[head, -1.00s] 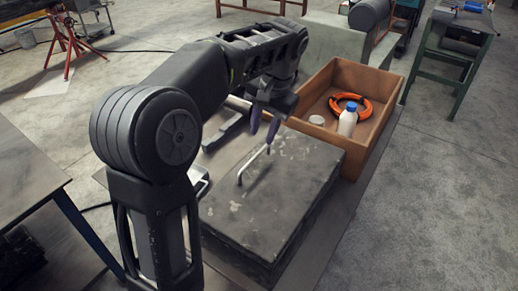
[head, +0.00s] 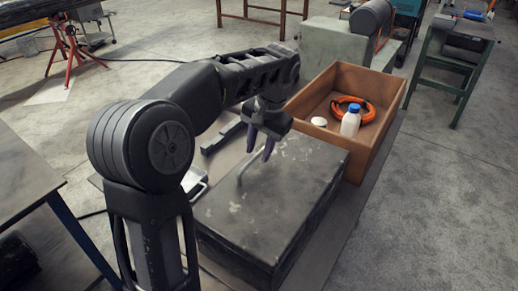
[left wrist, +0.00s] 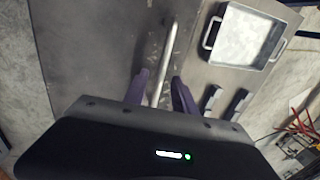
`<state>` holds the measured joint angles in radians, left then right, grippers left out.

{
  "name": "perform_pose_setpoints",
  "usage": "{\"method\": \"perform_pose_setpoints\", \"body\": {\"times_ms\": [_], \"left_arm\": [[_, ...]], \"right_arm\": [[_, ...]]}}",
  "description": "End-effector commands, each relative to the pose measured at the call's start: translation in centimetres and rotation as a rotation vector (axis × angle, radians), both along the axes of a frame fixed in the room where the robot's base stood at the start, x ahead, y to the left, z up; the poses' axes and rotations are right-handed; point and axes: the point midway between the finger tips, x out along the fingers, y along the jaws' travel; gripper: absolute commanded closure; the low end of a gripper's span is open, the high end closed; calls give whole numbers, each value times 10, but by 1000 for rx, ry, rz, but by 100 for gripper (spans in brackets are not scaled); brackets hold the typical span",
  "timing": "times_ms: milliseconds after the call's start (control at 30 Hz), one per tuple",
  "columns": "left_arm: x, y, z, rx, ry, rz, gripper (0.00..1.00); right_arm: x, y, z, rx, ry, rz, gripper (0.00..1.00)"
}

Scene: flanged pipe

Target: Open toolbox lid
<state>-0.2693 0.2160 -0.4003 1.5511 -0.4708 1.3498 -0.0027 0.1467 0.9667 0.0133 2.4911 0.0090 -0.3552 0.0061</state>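The toolbox is a worn, flat, dark grey box (head: 290,215) in the middle of the head view, with its lid closed. A thin metal bar handle (head: 242,170) stands up from the lid. My left gripper (head: 259,154) is just above and beside the handle in the head view, fingers pointing down. In the left wrist view, my left gripper (left wrist: 161,88) has its two purple fingers apart, with the handle (left wrist: 167,52) running between them. Whether either finger touches the handle cannot be told. The lid (left wrist: 95,45) fills the left part of that view. My right gripper is not visible.
A wooden crate (head: 362,157) stands behind the toolbox, holding an orange coil (head: 367,112), a blue-capped bottle (head: 350,124) and a small white round item (head: 319,122). A metal tray with handles (left wrist: 272,50) lies beside the toolbox. Open floor lies to the right.

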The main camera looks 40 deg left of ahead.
Motion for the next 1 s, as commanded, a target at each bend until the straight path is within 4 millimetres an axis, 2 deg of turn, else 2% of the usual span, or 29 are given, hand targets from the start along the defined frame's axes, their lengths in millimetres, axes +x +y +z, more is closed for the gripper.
{"method": "perform_pose_setpoints", "body": {"times_ms": [33, 400, 1000], "left_arm": [[0, 0, 0, 0, 0, 0, 72], [0, 0, 0, 0, 0, 0, 100], [0, 0, 0, 0, 0, 0, 100]], "right_arm": [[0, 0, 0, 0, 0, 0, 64], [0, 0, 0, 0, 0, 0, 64], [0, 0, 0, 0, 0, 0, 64]]}}
